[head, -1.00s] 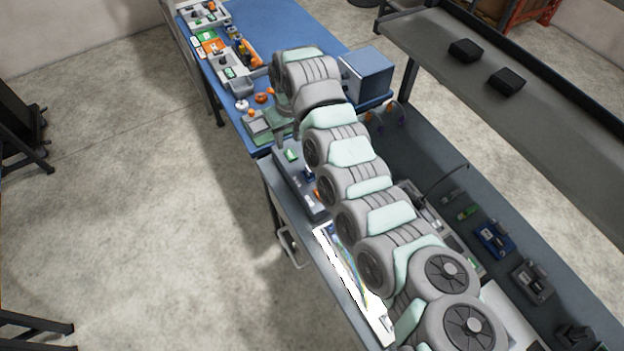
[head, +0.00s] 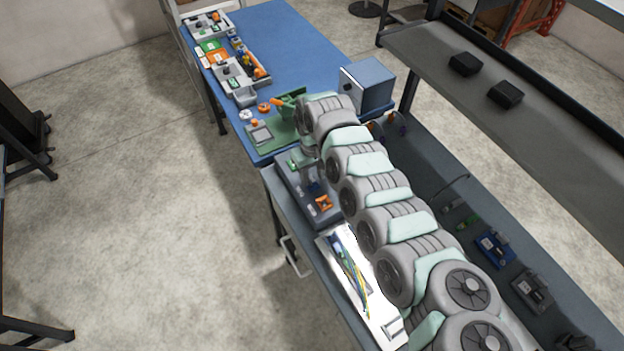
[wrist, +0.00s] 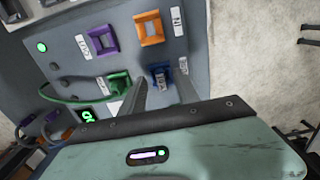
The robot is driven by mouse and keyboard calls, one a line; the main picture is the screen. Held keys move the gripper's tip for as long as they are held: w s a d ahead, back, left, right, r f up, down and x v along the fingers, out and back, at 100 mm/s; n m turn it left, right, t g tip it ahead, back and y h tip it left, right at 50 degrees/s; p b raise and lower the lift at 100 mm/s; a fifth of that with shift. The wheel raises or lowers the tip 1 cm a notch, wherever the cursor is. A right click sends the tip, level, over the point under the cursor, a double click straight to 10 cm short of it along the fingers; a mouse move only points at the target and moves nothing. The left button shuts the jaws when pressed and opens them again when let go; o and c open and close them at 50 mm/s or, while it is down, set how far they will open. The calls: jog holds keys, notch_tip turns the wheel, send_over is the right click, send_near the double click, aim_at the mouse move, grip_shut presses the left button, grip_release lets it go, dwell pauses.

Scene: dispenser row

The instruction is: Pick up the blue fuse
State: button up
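The blue fuse (wrist: 160,77), a small blue block with a pale label, sits against a grey panel (wrist: 75,60) in the wrist view. My gripper (wrist: 163,90) is open, its two fingers pointing toward the panel. The blue fuse shows between the fingertips, and nothing is visibly held. I cannot tell how much depth separates them. In the head view the panel (head: 291,187) lies on the bench beneath my arm's end, with a small blue patch (head: 315,188) on it. My fingers are mostly hidden there.
In the wrist view an orange frame (wrist: 149,28) and a purple frame (wrist: 101,40) sit on the panel, and a green piece with a cable (wrist: 115,86) is left of the fingers. In the head view a blue-grey box (head: 367,84) stands behind my arm.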

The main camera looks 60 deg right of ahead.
jog(key=shift+a+f, duration=0.1)
jog(key=shift+f, duration=0.55)
jog(key=shift+c, duration=0.2)
jog(key=shift+r, duration=0.1)
grip_shut()
jog(key=shift+w, duration=0.1)
